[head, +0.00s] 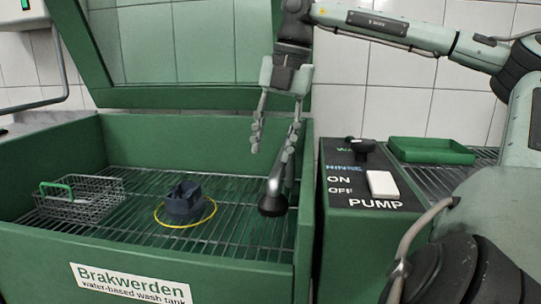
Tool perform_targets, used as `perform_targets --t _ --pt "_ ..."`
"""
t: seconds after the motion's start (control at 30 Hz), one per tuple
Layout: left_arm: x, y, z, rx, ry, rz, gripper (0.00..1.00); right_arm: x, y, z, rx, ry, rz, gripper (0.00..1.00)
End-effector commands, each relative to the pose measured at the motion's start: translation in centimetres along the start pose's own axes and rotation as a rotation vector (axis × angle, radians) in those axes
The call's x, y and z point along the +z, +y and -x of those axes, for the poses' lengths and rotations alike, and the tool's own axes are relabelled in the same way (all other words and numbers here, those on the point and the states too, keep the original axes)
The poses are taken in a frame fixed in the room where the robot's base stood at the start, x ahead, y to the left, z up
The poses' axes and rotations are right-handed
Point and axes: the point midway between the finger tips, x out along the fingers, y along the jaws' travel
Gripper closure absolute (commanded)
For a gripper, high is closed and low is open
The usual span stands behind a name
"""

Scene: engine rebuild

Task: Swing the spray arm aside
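The spray arm (274,190) is a dark grey tube with a round, flared black head, hanging over the right side of the green wash tank (200,250). My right gripper (272,163) reaches down from above with its two fingers spread apart. The spray arm's tube runs close beside the right-hand finger and partly in front of it; I cannot tell whether they touch. Where the tube is mounted is hidden. My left gripper is not in view.
On the tank's grate are a wire basket (95,198) with a green handle and a dark blue-grey part (183,199) inside a yellow ring (210,217). The raised lid (180,97) stands behind. A pump control box (345,240) and green tray (432,151) are at right.

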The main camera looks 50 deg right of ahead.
Motion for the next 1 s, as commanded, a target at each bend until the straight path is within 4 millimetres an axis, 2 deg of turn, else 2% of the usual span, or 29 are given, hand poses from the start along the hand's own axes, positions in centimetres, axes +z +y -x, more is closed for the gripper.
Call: perform_targets --t 0.03,0.2,0.4,0.6,1.0 --pt "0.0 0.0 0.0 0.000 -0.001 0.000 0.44 0.1 0.0 1.2 -0.001 -0.003 -0.003 0.59" --pt "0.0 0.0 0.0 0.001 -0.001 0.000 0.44 0.1 0.0 4.9 -0.002 -0.002 -0.003 0.59" --pt "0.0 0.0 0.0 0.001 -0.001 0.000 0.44 0.1 0.0 7.9 -0.003 0.000 -0.003 0.59" --pt "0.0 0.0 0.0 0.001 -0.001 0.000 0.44 0.0 0.0 9.0 -0.002 0.000 0.000 0.59" --pt "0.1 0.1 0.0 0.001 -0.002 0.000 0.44 0.0 0.0 9.0 -0.002 0.001 0.000 0.59"
